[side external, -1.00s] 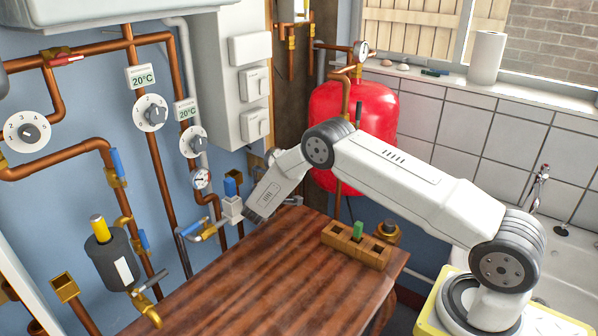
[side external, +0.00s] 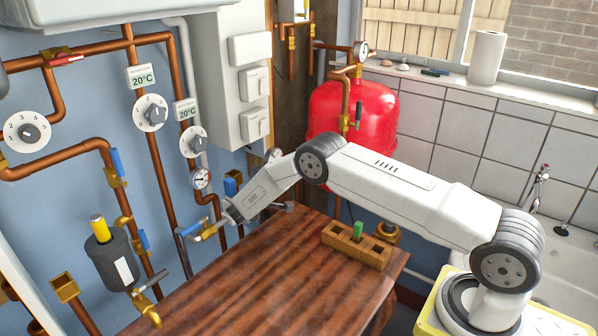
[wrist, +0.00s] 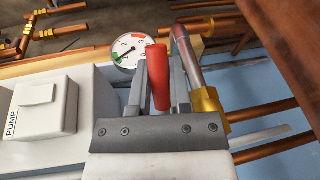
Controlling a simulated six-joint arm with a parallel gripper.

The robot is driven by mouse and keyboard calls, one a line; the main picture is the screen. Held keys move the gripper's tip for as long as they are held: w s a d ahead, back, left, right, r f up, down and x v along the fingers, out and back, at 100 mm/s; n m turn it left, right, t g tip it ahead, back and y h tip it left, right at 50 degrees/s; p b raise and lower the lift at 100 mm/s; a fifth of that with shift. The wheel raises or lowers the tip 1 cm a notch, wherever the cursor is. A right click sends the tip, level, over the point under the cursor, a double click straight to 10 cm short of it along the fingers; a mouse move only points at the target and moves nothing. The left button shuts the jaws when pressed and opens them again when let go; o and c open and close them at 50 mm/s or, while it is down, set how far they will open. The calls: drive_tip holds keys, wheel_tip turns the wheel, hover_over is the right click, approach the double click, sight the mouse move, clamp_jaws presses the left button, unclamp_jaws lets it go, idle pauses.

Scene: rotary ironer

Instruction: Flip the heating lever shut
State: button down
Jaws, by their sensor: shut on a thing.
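In the wrist view a red lever handle (wrist: 158,78) stands between the two fingers of my gripper (wrist: 159,75), which are closed around it. In the side view my gripper (side external: 231,212) points down and left at the pipework by the blue wall, beyond the far left edge of the wooden table. The red handle cannot be made out there. No label marks which lever is for heating.
A round gauge (wrist: 128,51) sits close to the left finger, and a white PUMP box (wrist: 42,109) lies further left. In the side view copper pipes and dials line the wall. A wooden block (side external: 356,246) stands on the otherwise clear wooden table (side external: 260,275). A red tank (side external: 372,115) is behind my arm.

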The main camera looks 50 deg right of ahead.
drive_tip(key=c, duration=0.5)
unclamp_jaws()
drive_tip(key=shift+c, duration=0.2)
drive_tip(key=v, duration=0.7)
drive_tip(key=shift+a, duration=0.35)
drive_tip(key=shift+s+r, duration=0.1)
